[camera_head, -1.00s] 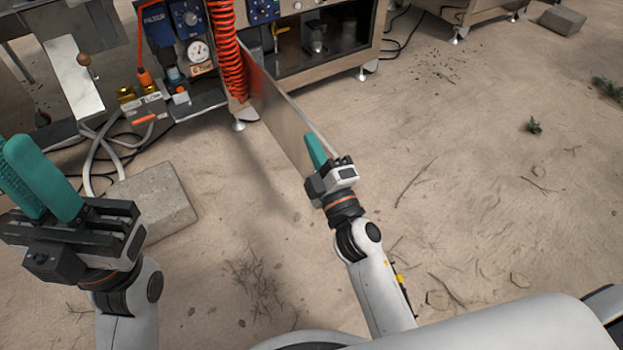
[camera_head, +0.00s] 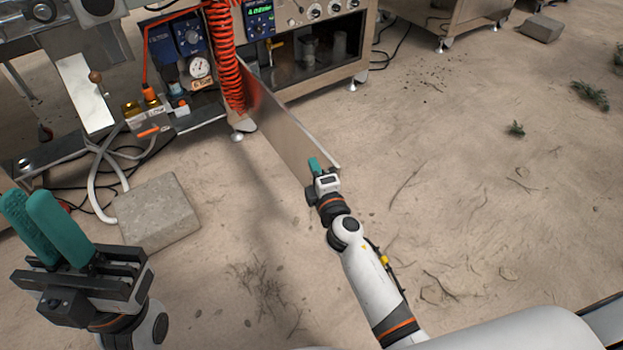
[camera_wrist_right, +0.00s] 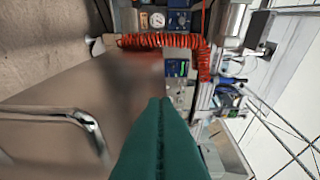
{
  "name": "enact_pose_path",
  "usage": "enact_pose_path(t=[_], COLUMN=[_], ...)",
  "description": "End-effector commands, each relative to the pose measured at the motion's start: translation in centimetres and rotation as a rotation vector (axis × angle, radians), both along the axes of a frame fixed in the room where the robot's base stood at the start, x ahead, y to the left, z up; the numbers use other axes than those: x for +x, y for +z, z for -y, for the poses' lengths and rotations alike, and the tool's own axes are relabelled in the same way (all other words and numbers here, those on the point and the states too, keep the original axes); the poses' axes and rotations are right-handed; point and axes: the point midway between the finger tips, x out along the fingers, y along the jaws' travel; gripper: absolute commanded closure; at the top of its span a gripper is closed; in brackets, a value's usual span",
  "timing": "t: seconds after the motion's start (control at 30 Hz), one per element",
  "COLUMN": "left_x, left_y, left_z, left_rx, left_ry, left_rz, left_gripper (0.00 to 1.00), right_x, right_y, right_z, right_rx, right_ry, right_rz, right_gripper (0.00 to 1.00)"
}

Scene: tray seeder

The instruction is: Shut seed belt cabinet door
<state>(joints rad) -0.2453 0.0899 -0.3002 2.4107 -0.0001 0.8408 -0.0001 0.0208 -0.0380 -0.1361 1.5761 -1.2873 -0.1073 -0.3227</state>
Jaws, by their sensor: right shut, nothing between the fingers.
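The cabinet door (camera_head: 285,130) is a flat metal panel standing open, swung out from the cabinet (camera_head: 310,75) toward me. Its hinge side is behind the red coiled hose. In the right wrist view the door (camera_wrist_right: 75,108) fills the left part, with a bent metal handle or edge (camera_wrist_right: 85,125) showing. My right gripper (camera_head: 314,164) is shut and empty, close beside the door's free end; I cannot tell whether it touches. Its teal fingers (camera_wrist_right: 162,140) are together in the wrist view.
The red coiled hose (camera_head: 224,60) hangs at the door's hinge side, near gauges and a blue control box. A concrete block (camera_head: 157,212) lies on the ground at the left. Grey hoses lie behind it. The sandy ground right of the door is open.

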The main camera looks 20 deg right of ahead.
Motion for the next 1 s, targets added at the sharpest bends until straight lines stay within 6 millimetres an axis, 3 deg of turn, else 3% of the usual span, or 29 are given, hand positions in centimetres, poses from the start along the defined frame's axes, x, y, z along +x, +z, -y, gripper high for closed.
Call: enact_pose_path(t=[0.2, 0.73, 1.0], left_x=[-0.1, -0.1, 0.1], left_y=[-0.1, -0.3, -0.3], left_z=[0.0, 0.0, 0.1], left_rx=[-0.001, 0.0, 0.004], left_ry=[0.0, -0.001, -0.001], left_rz=[-0.011, -0.011, -0.001], left_gripper=[0.84, 0.84, 0.84], right_x=[0.5, 0.6, 1.3], right_y=[0.2, 0.1, 0.1], right_z=[1.6, 2.2, 5.0], right_rx=[0.002, 0.0, -0.007], right_ry=[0.002, 0.009, 0.054], right_rz=[0.003, 0.003, 0.004], right_gripper=[1.0, 1.0, 1.0])
